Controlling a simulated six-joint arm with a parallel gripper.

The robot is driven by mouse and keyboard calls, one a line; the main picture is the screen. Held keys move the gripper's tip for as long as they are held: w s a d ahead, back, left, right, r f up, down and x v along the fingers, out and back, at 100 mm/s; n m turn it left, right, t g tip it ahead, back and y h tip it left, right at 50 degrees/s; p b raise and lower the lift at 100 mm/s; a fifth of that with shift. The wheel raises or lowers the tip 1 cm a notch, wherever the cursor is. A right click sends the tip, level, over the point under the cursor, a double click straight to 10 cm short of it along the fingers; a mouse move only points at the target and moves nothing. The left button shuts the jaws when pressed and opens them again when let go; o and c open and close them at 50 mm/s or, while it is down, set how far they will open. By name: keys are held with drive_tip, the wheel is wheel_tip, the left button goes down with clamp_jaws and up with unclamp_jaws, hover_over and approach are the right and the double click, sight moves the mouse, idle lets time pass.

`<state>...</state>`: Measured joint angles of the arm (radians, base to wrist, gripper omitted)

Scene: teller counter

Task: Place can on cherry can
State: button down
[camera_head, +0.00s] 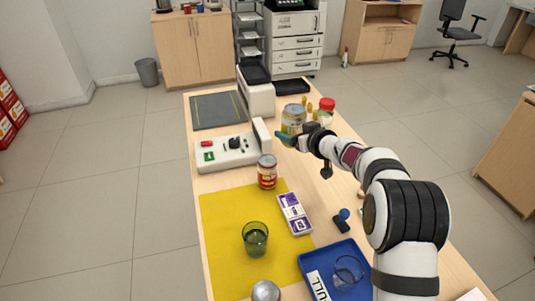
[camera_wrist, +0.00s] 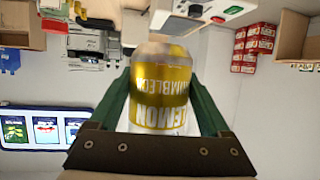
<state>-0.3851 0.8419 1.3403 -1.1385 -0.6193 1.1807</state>
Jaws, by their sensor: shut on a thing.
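A lemon can (camera_head: 293,118) with a gold and silver label is held in my gripper (camera_head: 291,134). In the wrist view the lemon can (camera_wrist: 160,90) sits between the two green fingers, with its lettering upside down in the picture. The cherry can (camera_head: 267,171), by its red and cream label, stands upright at the back edge of the yellow mat. My gripper and the lemon can are behind it and to its right, apart from it. How high the lemon can is above the counter is hard to tell.
A white device (camera_head: 233,151) with buttons stands left of the cans. On the yellow mat (camera_head: 222,220) are a purple box (camera_head: 294,213) and a green glass (camera_head: 255,239). A blue tray (camera_head: 318,257) is in front.

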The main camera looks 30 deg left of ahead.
drive_tip(key=a+f, duration=0.1)
drive_tip(key=a, duration=0.1)
drive_tip(key=a+f, duration=0.1)
drive_tip(key=a, duration=0.1)
drive_tip(key=a+f, duration=0.2)
drive_tip(key=shift+s+a, duration=0.35)
drive_tip(key=f, duration=0.4)
drive_tip(key=shift+a, duration=0.4)
drive_tip(key=shift+f, duration=0.2)
